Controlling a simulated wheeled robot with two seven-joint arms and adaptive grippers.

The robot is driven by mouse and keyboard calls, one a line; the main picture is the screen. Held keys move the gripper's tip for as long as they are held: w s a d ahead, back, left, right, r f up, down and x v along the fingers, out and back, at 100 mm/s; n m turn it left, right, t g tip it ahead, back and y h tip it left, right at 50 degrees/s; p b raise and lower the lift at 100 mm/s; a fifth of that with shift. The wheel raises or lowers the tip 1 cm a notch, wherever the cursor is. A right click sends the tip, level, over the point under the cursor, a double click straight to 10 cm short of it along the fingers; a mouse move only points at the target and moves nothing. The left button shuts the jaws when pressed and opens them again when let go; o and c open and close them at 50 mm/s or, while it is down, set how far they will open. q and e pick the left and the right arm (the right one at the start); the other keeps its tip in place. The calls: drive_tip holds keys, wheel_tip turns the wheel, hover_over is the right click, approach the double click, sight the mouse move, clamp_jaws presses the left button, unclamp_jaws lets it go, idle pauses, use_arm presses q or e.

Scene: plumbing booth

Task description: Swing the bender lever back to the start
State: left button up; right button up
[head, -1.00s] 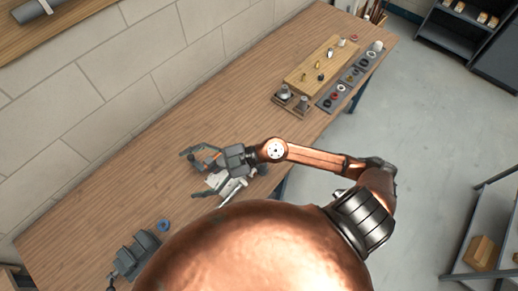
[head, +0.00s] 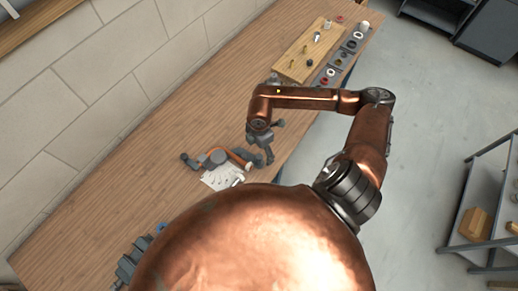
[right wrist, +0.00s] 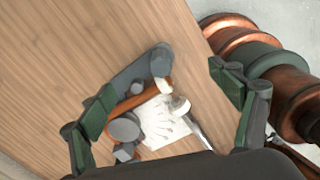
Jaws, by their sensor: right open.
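The bender (head: 217,157) lies on the wooden bench in the head view, with grey parts and a copper-coloured tube along it. In the right wrist view, a grey bar (right wrist: 143,68) with a rounded end lies beside the copper tube (right wrist: 125,106); a round grey part (right wrist: 124,127) stands near its other end. I cannot tell for sure which bar is the lever. My left gripper is out of view.
A white marked sheet (head: 220,178) lies by the bender. A grey vise-like tool (head: 132,258) sits at lower left. A wooden board (head: 308,50) and a grey strip of small parts (head: 341,60) lie farther along the bench. Bare wood lies left of the bender.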

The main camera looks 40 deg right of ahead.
sight(259, 156)
drive_tip(key=shift+f+b, duration=2.2)
drive_tip(key=shift+f, duration=1.3)
drive_tip(key=shift+c, duration=0.7)
drive_tip(key=c, duration=1.4)
drive_tip(key=shift+w, duration=0.1)
drive_tip(key=shift+w+d+n+b, duration=0.75)
drive_tip(key=shift+w+d+n, duration=0.15)
drive_tip(key=shift+w, duration=0.1)
